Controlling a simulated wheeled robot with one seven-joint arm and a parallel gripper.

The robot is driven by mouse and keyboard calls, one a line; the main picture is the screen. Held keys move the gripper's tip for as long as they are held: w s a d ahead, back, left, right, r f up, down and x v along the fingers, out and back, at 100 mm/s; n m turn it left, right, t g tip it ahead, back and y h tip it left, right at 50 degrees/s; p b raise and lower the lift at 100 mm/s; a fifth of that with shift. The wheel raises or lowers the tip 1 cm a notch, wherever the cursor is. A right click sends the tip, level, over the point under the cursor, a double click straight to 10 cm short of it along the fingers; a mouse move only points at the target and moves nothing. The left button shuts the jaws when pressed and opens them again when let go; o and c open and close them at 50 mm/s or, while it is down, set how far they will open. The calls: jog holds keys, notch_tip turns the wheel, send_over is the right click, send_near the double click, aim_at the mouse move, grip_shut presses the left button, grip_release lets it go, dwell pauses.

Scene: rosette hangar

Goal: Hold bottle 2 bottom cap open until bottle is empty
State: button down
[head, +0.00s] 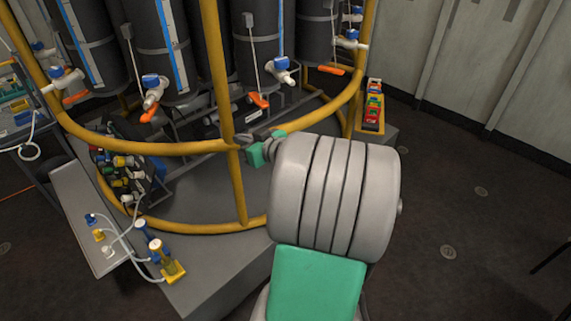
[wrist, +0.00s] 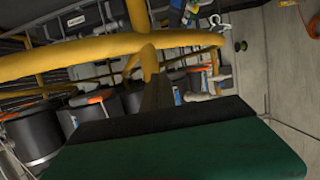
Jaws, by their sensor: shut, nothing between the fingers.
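Several dark grey bottles (head: 263,50) stand upright in the yellow-framed rosette in the head view. White taps with blue tops (head: 282,66) and orange pieces (head: 260,100) show near their lower ends. I cannot tell which one is bottle 2, and no number is readable. My gripper (head: 264,148) is shut and empty beside the yellow frame, lower in the picture than the bottles and apart from their caps. In the wrist view, dark cylinders with orange pieces (wrist: 36,130) lie beyond the frame. My arm hides part of the rosette's right side.
A yellow rail (head: 150,148) and upright post (head: 236,185) stand close to my gripper. A rack of coloured-cap vials (head: 374,105) is at right. Tubing and small bottles (head: 158,252) sit on the grey ledge at lower left. Open floor (head: 470,230) lies to the right.

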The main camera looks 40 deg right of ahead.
jog(key=s+d+f+m+t+h+b, duration=0.2)
jog(key=s+d+m+t+h, duration=0.3)
jog(key=d, duration=0.6)
jog(key=n+g+p, duration=0.2)
jog(key=p, duration=0.1)
send_near(265, 102)
jog(key=shift+w+f, duration=1.4)
jog(key=shift+w, duration=0.45)
jog(key=shift+w+d+y, duration=0.15)
jog(key=shift+w+d, duration=0.05)
jog(key=shift+w, duration=0.4)
jog(key=shift+w+d+y, duration=0.1)
jog(key=shift+w+d, duration=0.1)
jog(key=shift+w, duration=0.4)
jog(key=shift+w+d+y, duration=0.15)
jog(key=shift+w+d, duration=0.1)
jog(key=shift+w, duration=0.3)
jog(key=shift+r, duration=0.15)
jog(key=shift+w+d+r+p, duration=0.1)
jog(key=shift+w+r+p, duration=0.15)
jog(key=shift+r, duration=0.7)
jog(key=shift+w+r+p, duration=0.1)
jog(key=shift+r+p, duration=0.15)
jog(key=shift+r, duration=0.7)
jog(key=shift+f, duration=0.1)
